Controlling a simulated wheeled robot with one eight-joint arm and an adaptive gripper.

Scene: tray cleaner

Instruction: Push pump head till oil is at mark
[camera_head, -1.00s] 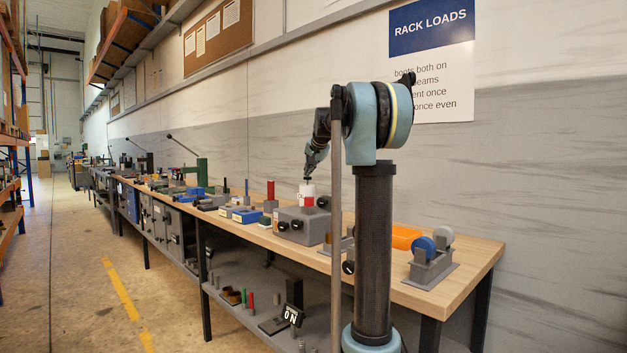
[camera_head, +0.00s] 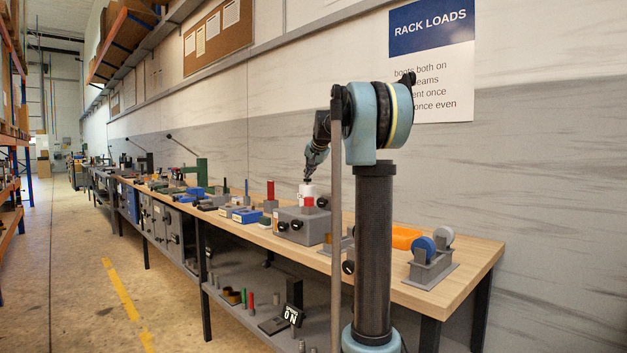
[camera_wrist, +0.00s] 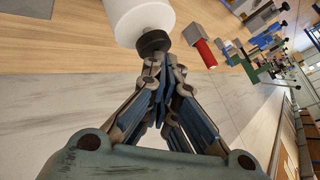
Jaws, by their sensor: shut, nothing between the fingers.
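A white cylinder (camera_wrist: 138,14) with a black round pump head (camera_wrist: 153,42) shows in the wrist view. In the head view the white cylinder (camera_head: 308,190) stands upright on the bench, partly behind a grey box. My gripper (camera_wrist: 158,62) has its fingers closed together, empty, with the tips right at the black head. They look to be touching it. In the head view my gripper (camera_head: 308,179) points down over the cylinder's top. The oil level and the mark cannot be made out in either view.
A grey box with black knobs (camera_head: 295,224) stands in front of the cylinder. A red cylinder on a grey block (camera_head: 270,190) is to the left. A grey stand with blue and grey wheels (camera_head: 431,265) is at the bench's right end. Bare wood (camera_head: 462,252) lies beside it.

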